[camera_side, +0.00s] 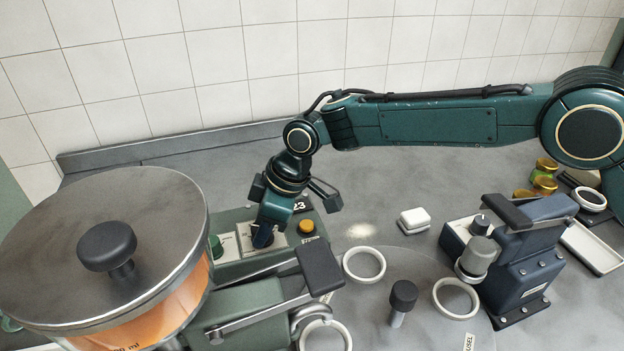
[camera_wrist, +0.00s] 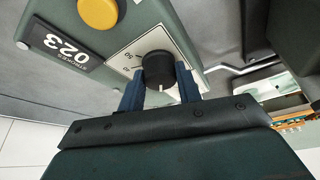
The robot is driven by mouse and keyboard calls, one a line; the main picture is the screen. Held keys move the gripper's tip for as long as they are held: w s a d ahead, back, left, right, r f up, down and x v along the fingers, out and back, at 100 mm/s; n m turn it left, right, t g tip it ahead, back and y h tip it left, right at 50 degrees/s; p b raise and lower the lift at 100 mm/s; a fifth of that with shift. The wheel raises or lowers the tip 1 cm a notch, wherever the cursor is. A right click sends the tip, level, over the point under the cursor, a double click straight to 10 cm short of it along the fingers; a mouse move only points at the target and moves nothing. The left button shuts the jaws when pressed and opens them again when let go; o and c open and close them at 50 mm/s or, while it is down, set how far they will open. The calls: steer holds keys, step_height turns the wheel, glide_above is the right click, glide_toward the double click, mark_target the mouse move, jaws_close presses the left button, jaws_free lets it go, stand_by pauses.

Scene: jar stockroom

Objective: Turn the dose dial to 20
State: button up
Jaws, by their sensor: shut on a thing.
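The dose dial (camera_wrist: 158,64) is a round black knob on a pale scale plate (camera_wrist: 125,60) of a green machine. A white pointer line shows on the knob, toward the bottom of the wrist view. The scale figures are small, and I cannot read surely which one the pointer faces. My gripper (camera_wrist: 159,80) is shut on the dial, with one blue finger on each side of it. In the side view my gripper (camera_side: 263,236) reaches down onto the panel and mostly hides the dial.
Beside the dial are a yellow button (camera_wrist: 97,13), a counter reading 023 (camera_wrist: 60,44) and a green button (camera_side: 216,245). A large lidded hopper (camera_side: 70,220) stands at left. A black-ended lever (camera_side: 320,268) lies in front. A blue machine (camera_side: 520,260) stands right.

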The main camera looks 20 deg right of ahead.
stand_by(0.3)
steer(key=o, duration=1)
steer(key=shift+r, duration=0.15)
steer(key=v, duration=1.3)
steer(key=shift+d+r, duration=0.2)
steer(key=shift+r, duration=0.05)
steer(key=shift+d+r, duration=0.1)
